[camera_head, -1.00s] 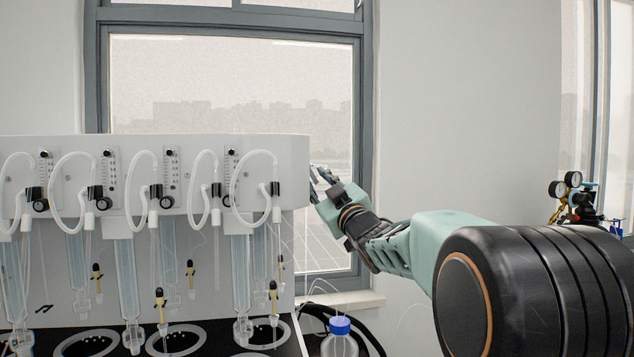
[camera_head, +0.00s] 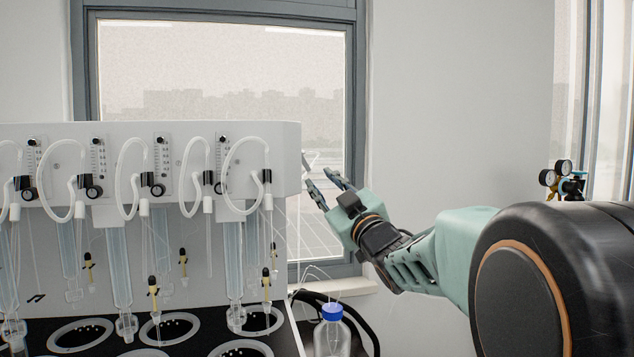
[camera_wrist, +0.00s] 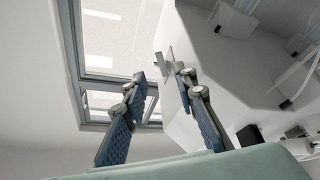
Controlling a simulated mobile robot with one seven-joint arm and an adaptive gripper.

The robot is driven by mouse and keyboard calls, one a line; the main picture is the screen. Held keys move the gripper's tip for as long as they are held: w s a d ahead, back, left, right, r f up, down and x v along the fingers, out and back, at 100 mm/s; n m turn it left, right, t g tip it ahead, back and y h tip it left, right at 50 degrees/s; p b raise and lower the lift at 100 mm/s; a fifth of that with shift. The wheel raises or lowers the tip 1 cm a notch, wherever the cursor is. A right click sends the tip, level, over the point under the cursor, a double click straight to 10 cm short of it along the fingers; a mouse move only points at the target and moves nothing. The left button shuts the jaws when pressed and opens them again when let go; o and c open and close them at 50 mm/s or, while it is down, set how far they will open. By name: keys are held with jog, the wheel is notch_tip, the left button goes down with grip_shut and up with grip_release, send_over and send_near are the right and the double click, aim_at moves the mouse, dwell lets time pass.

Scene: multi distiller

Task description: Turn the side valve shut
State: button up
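The white distiller unit (camera_head: 250,150) fills the left of the head view. A small pale grey piece that looks like the side valve (camera_wrist: 165,62) is on the unit's side wall in the wrist view. Its exact position is hard to tell. In the head view the side wall is turned away, so I cannot make out the valve there clearly. My gripper (camera_head: 318,178) is to the right of the unit, pointing toward its side. In the wrist view my gripper (camera_wrist: 160,78) has its fingers apart with nothing held, and the pale piece shows beyond the gap between the fingertips.
Looped white tubes and glass columns (camera_head: 233,260) hang along the unit's front. A blue-capped bottle (camera_head: 332,335) stands at the lower right of the unit. A window (camera_head: 225,80) is behind. Gauges (camera_head: 562,178) stand at the far right.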

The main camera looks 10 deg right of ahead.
aim_at(303, 161)
jog(key=shift+c, duration=1)
jog(key=d+m+h, duration=0.2)
jog(key=d, duration=0.1)
jog(key=w+d+r+m+h, duration=0.1)
jog(key=d+m+h, duration=0.1)
jog(key=d+h, duration=0.1)
jog(key=d+m+h, duration=0.2)
jog(key=d+m, duration=0.1)
jog(key=d, duration=0.1)
jog(key=shift+w+r+p, duration=0.3)
jog(key=shift+r+p, duration=0.05)
grip_shut()
jog(key=s+d+f+m+g+h+p, duration=0.1)
jog(key=s+d+f+m+g+h, duration=0.2)
jog(key=d+m+g, duration=0.5)
jog(key=s+a+r+m+t+y+p, duration=0.1)
jog(key=a+r+m+t+y, duration=0.25)
jog(key=a+r+y, duration=0.7)
jog(key=w+a+f+h+p, duration=0.1)
jog(key=w+a+f+p, duration=0.1)
jog(key=w+a+f, duration=0.2)
jog(key=shift+w+a+f+g+h, duration=0.35)
jog(key=shift+w+a, duration=1.45)
jog(key=shift+w, duration=0.6)
